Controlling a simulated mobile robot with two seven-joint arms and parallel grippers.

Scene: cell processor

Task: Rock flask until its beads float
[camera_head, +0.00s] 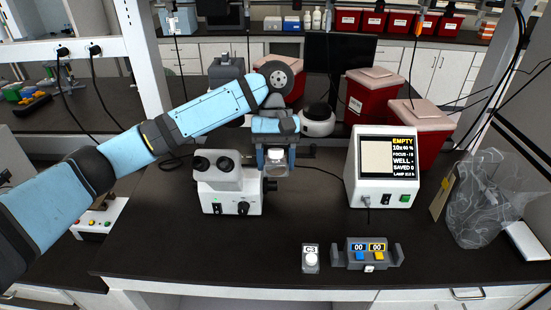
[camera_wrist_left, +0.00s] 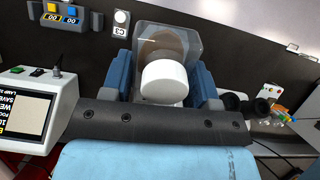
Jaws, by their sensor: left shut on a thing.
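The flask (camera_wrist_left: 187,38) is a clear container with a white cap (camera_wrist_left: 165,84) and some brownish content inside. My left gripper (camera_wrist_left: 162,78) is shut on it, with a blue finger on each side. In the head view the flask (camera_head: 276,161) hangs below my left gripper (camera_head: 276,154), above the bench and just right of the microscope. Single beads in the flask are too small to tell. My right gripper is not in view.
The white microscope (camera_head: 232,188) stands close on the left. A white monitor box (camera_head: 383,196) reading "EMPTY" stands on the right. A twin counter (camera_head: 368,265) showing "00 00" and a "C3" piece (camera_head: 310,260) are at the front. Red bins (camera_head: 418,135) stand behind. The middle bench is clear.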

